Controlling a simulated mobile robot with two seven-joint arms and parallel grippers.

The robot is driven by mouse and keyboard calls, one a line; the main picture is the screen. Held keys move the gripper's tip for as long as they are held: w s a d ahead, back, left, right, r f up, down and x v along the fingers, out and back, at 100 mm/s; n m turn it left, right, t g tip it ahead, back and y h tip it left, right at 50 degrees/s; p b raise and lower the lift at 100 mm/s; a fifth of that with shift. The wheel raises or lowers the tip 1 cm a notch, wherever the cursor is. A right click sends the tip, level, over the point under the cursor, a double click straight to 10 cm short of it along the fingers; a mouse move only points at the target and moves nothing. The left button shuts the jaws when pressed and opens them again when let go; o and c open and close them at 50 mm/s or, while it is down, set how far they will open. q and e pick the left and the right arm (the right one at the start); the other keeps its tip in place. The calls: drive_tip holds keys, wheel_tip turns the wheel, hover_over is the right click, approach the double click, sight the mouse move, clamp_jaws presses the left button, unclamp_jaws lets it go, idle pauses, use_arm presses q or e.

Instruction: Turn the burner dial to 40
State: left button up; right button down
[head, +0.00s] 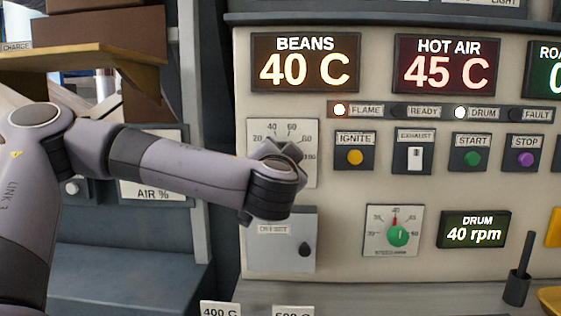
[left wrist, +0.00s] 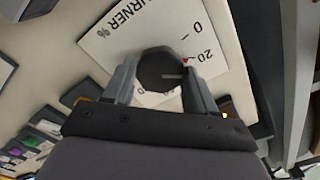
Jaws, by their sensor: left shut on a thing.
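The burner dial's white plate (head: 310,130) is on the panel in the head view, with 20, 40, 60 and 80 readable. My left forearm and wrist cover its lower middle, hiding the knob. In the left wrist view the plate (left wrist: 118,42) reads "BURNER %", with 0 and 20 at upper right. The dark round knob (left wrist: 158,64) sits between the two fingers of my left gripper (left wrist: 161,80), which is shut on it. A red mark shows at the knob's edge close to the 20. My right gripper is in neither view.
Displays read beans (head: 305,63) 40 C, hot air (head: 447,65) 45 C and drum (head: 474,230) 40 rpm. The flame and drum lamps are lit. A green dial (head: 399,234) and a row of buttons lie right of my wrist. A wooden shelf (head: 90,60) is at upper left.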

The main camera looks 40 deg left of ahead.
use_arm(q)
drive_tip(key=shift+m+b, duration=1.7)
drive_tip(key=shift+m, duration=1.7)
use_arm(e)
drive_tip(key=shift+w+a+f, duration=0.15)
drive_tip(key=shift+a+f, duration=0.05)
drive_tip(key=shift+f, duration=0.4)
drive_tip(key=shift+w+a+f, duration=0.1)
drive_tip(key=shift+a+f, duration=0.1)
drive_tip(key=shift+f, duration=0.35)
use_arm(q)
drive_tip(key=o, duration=1.1)
drive_tip(key=shift+c, duration=0.2)
